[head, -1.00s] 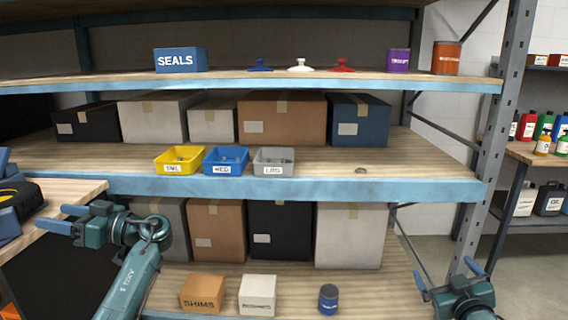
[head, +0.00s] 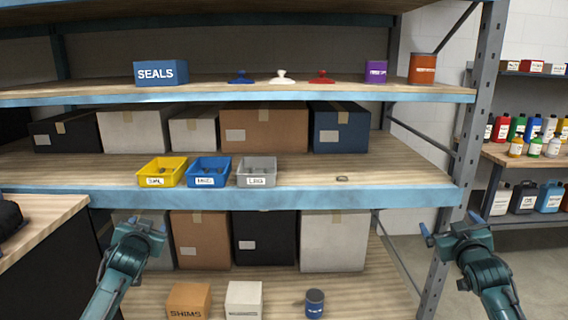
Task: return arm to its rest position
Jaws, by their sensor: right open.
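My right gripper (head: 449,226) is at the lower right, in front of the shelf's right post. Its two blue fingers stand apart with nothing between them. My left gripper (head: 146,223) is at the lower left, below the middle shelf's front edge and in front of the boxes there. It points away from me, and the gap between its fingers does not show clearly. I see nothing held in it.
The middle shelf (head: 400,177) bears a yellow bin (head: 161,172), a blue bin (head: 208,171), a grey bin (head: 256,172) and a small dark ring (head: 342,179). The SHIMS box (head: 188,301) and a dark blue can (head: 314,303) stand below. A wooden tabletop (head: 45,215) is at left.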

